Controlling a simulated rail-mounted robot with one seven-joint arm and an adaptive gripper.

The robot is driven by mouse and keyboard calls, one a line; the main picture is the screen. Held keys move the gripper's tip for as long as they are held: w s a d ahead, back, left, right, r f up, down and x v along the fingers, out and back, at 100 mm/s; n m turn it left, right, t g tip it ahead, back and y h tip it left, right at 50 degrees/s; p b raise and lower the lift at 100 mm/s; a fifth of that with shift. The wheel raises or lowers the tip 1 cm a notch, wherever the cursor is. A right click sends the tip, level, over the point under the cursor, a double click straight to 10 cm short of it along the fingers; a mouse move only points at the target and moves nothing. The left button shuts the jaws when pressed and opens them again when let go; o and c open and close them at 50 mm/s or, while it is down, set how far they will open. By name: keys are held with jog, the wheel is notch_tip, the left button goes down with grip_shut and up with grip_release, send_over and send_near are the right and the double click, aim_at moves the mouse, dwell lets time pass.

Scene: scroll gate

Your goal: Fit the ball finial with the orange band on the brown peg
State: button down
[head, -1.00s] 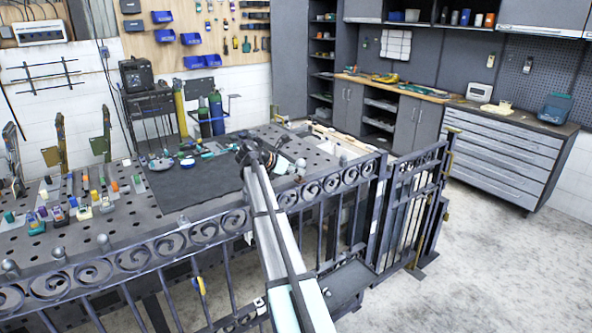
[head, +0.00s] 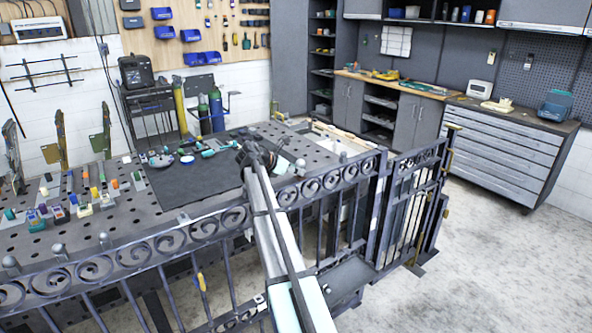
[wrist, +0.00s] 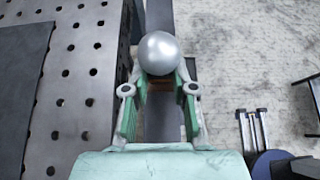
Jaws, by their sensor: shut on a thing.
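In the wrist view my gripper (wrist: 160,95) is shut on a ball finial (wrist: 160,53). Its silver ball stands out beyond the green finger pads, and a little of an orange-brown band (wrist: 160,85) shows below it between the fingers. A dark bar runs beneath the gripper and the ball. In the head view my arm reaches over the gate's scrolled top rail (head: 208,230); the gripper and the held finial cannot be made out clearly there. I cannot pick out the brown peg in either view.
Grey ball finials (head: 57,250) stand along the rail at left. The perforated table (head: 160,215) behind it carries small coloured pieces (head: 84,209) at left and a dark mat (head: 200,185) with tools. Open floor (head: 500,270) lies at right.

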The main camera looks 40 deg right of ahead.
jog(key=shift+f, duration=0.55)
jog(key=c, duration=0.9)
grip_release()
jog(key=shift+o, duration=0.2)
jog(key=shift+a, duration=0.1)
jog(key=v, duration=1.2)
